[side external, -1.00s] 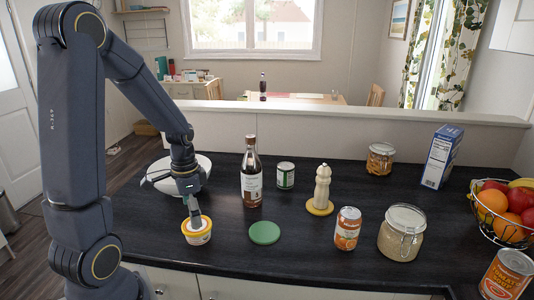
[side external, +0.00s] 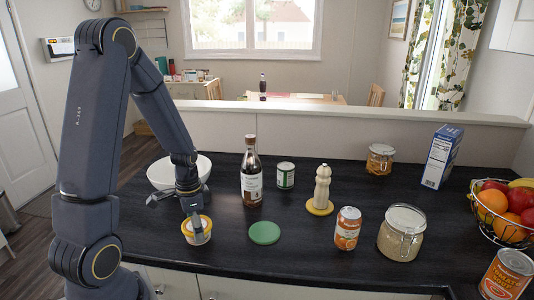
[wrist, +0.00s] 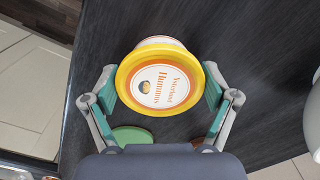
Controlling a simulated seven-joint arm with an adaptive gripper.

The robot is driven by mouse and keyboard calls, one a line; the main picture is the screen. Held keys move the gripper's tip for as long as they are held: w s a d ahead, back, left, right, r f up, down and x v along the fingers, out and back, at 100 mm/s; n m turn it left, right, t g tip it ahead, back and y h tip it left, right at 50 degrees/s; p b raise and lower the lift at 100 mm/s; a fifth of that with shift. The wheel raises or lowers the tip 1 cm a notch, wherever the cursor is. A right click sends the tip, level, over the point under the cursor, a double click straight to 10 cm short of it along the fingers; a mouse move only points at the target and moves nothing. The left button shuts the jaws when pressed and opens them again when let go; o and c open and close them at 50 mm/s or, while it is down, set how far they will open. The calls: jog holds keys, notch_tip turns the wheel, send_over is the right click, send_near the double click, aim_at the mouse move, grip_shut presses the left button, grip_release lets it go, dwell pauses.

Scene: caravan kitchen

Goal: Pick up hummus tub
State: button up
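The hummus tub (side external: 199,238), white with a yellow lid rim, stands on the dark counter near its front edge. In the wrist view its round lid (wrist: 161,87) faces the camera, yellow rim around a white label reading Hummus. My gripper (side external: 192,213) is directly above the tub, pointing down, with its fingertips at lid height. In the wrist view my gripper's green-padded fingers (wrist: 161,88) are spread wide, one on each side of the lid. The pads are very close to the rim; I cannot tell whether they touch it.
A white bowl (side external: 163,174) stands close behind my gripper. A green round mat (side external: 264,233) lies right of the tub. A dark bottle (side external: 251,177), a can (side external: 286,176), a pepper mill (side external: 322,187) and jars stand further right. The counter between tub and mat is clear.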

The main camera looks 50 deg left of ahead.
jog(key=c, duration=0.5)
